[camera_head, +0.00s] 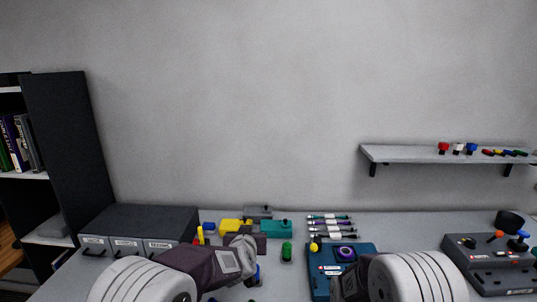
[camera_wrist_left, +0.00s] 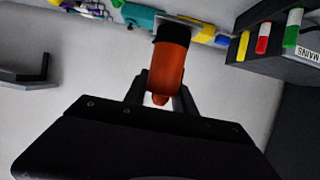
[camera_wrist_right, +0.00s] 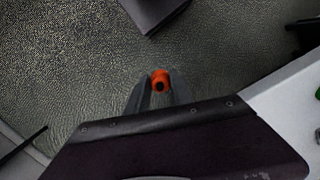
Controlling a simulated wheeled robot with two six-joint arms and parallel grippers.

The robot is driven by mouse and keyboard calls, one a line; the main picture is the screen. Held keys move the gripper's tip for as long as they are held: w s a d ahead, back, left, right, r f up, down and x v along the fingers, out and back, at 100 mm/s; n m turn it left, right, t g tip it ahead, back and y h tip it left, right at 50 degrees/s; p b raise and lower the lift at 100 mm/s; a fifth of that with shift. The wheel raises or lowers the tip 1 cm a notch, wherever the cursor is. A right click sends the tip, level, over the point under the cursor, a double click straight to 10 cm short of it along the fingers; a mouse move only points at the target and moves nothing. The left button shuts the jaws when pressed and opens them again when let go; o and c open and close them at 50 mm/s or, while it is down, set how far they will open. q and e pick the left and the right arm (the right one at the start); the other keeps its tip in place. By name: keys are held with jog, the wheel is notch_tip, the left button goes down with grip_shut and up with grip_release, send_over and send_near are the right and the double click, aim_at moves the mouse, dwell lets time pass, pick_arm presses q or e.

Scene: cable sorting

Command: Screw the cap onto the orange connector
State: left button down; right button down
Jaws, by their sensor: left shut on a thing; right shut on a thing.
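The orange connector (camera_wrist_left: 169,68) shows in the left wrist view, with a black end pointing away from my wrist. My left gripper (camera_wrist_left: 160,98) is shut on it. In the right wrist view, my right gripper (camera_wrist_right: 161,92) is shut on a small round orange piece with a dark centre, which looks like the cap (camera_wrist_right: 161,77). The connector and cap are held apart, one in each gripper. In the head view both wrists are low over the front of the table, and neither held piece can be made out there.
A drawer box (camera_head: 140,222) stands at the table's left. A blue-teal device (camera_head: 325,270) lies mid-table near my right wrist, with several striped pieces (camera_head: 330,226) behind it. A grey control box (camera_head: 487,265) stands at right. A wall shelf (camera_head: 410,154) holds small coloured parts.

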pick_arm(q)
jog(key=shift+s+r, duration=0.1)
jog(key=shift+r, duration=0.2)
pick_arm(e)
jog(key=d+r+n, duration=0.1)
jog(key=n, duration=0.1)
jog(key=w+d+r+n, duration=0.1)
jog(key=n, duration=0.1)
jog(key=shift+d+r+n+h, duration=0.3)
jog(key=shift+d+r+n, duration=0.05)
jog(key=shift+d+n, duration=0.05)
pick_arm(q)
jog(key=shift+s+f+m+h, duration=0.9)
jog(key=shift+s+f+h, duration=0.1)
jog(key=shift+f+h, duration=0.15)
jog(key=s+d+f+m+g+h, duration=0.1)
jog(key=s+f+m+g+h, duration=0.2)
jog(key=s+f+m+h, duration=0.3)
jog(key=shift+s+d+f+g, duration=0.3)
jog(key=shift+s+f, duration=0.4)
jog(key=shift+f, duration=0.55)
jog(key=shift+h, duration=0.25)
jog(key=shift+a, duration=0.1)
